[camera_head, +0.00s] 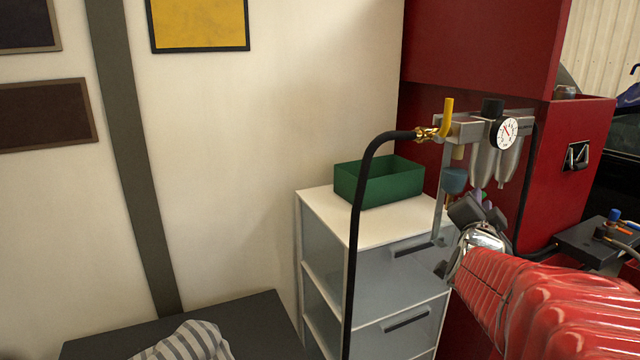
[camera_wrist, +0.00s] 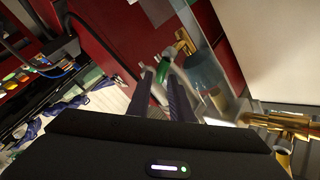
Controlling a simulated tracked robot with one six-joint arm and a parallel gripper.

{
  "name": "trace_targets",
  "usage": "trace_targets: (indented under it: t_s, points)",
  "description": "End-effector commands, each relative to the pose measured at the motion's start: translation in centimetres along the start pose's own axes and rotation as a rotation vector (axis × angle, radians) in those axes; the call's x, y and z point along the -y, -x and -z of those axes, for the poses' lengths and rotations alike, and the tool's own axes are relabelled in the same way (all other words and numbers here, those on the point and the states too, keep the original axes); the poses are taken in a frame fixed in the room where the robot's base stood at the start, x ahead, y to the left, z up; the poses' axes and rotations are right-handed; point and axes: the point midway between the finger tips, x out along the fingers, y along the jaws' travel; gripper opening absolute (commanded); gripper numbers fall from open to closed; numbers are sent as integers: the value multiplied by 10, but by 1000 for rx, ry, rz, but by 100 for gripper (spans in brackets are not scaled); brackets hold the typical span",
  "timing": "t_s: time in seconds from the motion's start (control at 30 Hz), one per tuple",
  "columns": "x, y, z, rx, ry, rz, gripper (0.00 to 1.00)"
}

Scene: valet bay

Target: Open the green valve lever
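In the wrist view my gripper (camera_wrist: 160,78) points toward the air unit, its two dark fingers apart with a gap between them. A small green part (camera_wrist: 165,55), which looks like the green lever, shows just beyond the fingertips; whether they touch it I cannot tell. In the head view my gripper (camera_head: 468,212) is below the air unit (camera_head: 468,128), and a green bit shows beside it, mostly hidden. A yellow lever (camera_head: 447,115) stands upright on the brass valve (camera_head: 428,133) at the hose end. The brass fitting also shows in the wrist view (camera_wrist: 285,122).
A blue bowl (camera_wrist: 204,73) hangs close to the right of my fingers. The black hose (camera_head: 354,230) runs down in front of the white drawer cabinet (camera_head: 325,205), which carries a green bin (camera_head: 362,188). A red cabinet (camera_head: 565,135) stands behind the air unit.

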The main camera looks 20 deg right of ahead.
Motion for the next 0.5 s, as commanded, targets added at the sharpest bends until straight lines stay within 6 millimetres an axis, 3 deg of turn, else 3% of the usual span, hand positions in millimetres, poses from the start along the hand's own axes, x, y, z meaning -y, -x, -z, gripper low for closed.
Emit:
trace_targets:
  t_s: [0.23, 0.5]
  points:
    - [-1, -26, 0, 0, 1, -2, 19]
    - [-1, -37, 0, -1, 0, -1, 19]
